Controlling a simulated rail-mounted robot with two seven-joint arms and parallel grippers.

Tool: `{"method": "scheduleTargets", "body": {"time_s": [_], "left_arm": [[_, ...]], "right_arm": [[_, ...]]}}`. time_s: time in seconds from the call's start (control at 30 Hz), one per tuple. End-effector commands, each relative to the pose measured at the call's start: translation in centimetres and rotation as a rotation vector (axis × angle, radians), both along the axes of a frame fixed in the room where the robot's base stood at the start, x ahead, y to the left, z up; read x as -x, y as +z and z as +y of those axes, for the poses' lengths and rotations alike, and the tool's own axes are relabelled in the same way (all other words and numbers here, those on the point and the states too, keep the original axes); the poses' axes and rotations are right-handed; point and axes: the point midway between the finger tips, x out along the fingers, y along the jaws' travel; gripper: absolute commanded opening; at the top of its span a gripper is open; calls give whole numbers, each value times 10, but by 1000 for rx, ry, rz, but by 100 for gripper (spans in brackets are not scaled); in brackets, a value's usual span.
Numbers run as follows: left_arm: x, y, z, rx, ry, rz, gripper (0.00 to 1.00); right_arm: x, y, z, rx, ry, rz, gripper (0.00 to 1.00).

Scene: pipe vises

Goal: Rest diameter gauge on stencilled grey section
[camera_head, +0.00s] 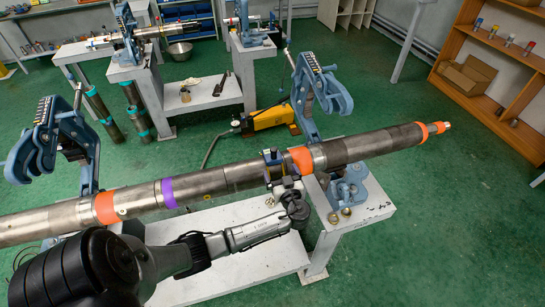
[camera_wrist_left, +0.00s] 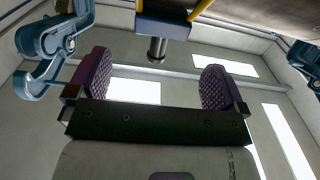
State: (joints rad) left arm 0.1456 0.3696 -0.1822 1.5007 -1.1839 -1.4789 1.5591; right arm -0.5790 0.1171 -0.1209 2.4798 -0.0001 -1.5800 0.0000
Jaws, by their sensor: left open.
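The diameter gauge (camera_head: 271,157), dark blue with yellow parts, sits on the long pipe (camera_head: 225,180) just left of a wide orange band. In the left wrist view, its blue block (camera_wrist_left: 163,28) with yellow bars and a short metal stub (camera_wrist_left: 157,49) shows above the fingers. My left gripper (camera_head: 283,184) is below the gauge, close to the pipe's near side. In the wrist view its two purple-padded fingers (camera_wrist_left: 157,85) are wide apart with nothing between them. The pipe has grey sections between orange and purple bands; stencilling is too small to read. My right gripper is out of view.
Blue pipe vises stand at left (camera_head: 40,145) and right (camera_head: 318,88) of the pipe. A white bench (camera_head: 345,217) is under the right end. A yellow pump (camera_head: 270,117) lies on the green floor behind. A wooden shelf (camera_head: 500,65) stands at the right.

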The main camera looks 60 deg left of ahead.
Motion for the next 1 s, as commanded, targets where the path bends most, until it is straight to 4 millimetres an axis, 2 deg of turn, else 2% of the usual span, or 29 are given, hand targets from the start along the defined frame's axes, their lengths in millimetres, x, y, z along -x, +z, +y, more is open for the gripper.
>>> {"method": "scheduleTargets", "body": {"time_s": [0.03,0.2,0.47,0.8,1.0], "left_arm": [[-2,1,9,-2,1,1,98],[-7,0,28,0,0,2,98],[-9,0,40,0,0,2,98],[-18,-1,80,-1,0,3,98],[-20,-2,87,2,-1,3,98]], "right_arm": [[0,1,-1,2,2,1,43],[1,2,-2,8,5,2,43],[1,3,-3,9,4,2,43],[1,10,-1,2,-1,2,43],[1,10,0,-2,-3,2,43]]}}
